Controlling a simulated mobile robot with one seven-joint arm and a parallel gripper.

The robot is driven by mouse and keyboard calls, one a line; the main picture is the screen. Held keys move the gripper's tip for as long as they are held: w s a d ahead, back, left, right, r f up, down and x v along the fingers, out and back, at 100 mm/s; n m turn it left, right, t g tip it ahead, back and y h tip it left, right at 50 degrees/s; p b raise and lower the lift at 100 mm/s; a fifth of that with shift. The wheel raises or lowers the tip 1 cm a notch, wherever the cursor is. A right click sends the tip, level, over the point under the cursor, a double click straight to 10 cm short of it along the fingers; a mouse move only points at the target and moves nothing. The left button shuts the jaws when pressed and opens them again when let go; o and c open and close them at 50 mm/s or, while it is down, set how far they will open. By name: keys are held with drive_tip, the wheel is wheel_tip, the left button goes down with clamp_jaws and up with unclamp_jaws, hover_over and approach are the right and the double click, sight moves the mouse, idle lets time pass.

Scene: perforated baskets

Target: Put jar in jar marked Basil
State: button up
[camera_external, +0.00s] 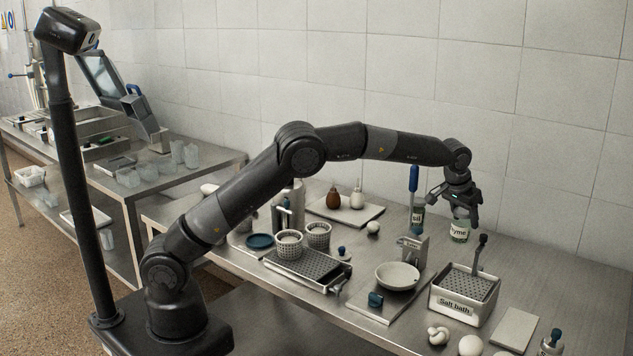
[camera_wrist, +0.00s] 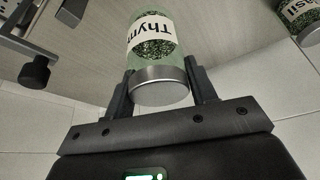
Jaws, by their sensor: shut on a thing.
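My gripper (camera_external: 461,198) is shut on a glass jar (camera_external: 460,229) labelled Thyme, with green contents. In the wrist view, the Thyme jar (camera_wrist: 150,38) sits between the two fingers (camera_wrist: 160,86), gripped near its metal lid. The external view shows it upright below my gripper; I cannot tell whether its base touches the table. A second jar (camera_wrist: 300,14), its label partly cut off and reading "asil", shows at the top right of the wrist view, apart from the held jar. In the external view this jar (camera_external: 418,217) stands left of my gripper, partly hidden behind a blue-handled tool.
The blue-handled tool (camera_external: 413,180) stands left of my gripper. A white Salt bath container (camera_external: 453,304) with a dark perforated basket stands in front. A white bowl (camera_external: 398,275) and two perforated cups (camera_external: 289,245) stand farther left. The table right of the held jar looks clear.

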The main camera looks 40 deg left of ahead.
drive_tip(key=w+a+r+m, duration=0.3)
drive_tip(key=w+a+r, duration=0.7)
drive_tip(key=a, duration=0.4)
hover_over(421, 200)
wheel_tip(421, 200, down, 7)
drive_tip(key=shift+w+a+f+h, duration=0.15)
drive_tip(key=shift+f+h, duration=0.35)
drive_tip(key=shift+f, duration=0.75)
drive_tip(key=o, duration=0.6)
drive_tip(key=shift+f+g, duration=0.15)
drive_tip(key=shift+g, duration=0.15)
drive_tip(key=o, duration=0.5)
